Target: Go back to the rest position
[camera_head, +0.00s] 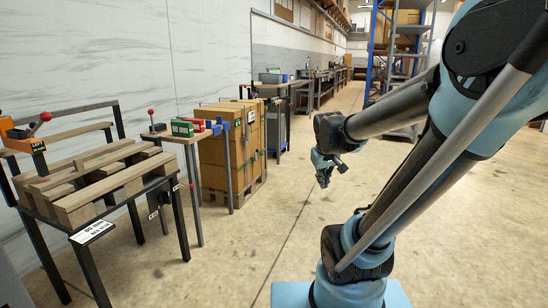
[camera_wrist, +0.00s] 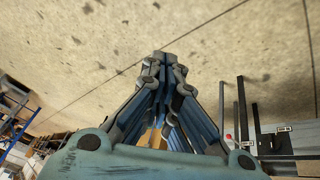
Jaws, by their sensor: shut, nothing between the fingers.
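My gripper (camera_head: 324,178) hangs in the middle of the head view, over open concrete floor, to the right of the work tables and touching nothing. In the wrist view my gripper (camera_wrist: 164,58) points toward the bare floor, its fingers drawn together at the tips with nothing between them. My arm reaches in from the right of the head view, bent above its blue base.
A table with a wooden pallet (camera_head: 107,175) stands at the left, with a red-knobbed lever device (camera_head: 28,132) on it. Beside it are a small stand and stacked boxes (camera_head: 222,150) on a pallet. Blue shelving (camera_head: 376,50) stands behind. The floor (camera_head: 225,255) between is clear.

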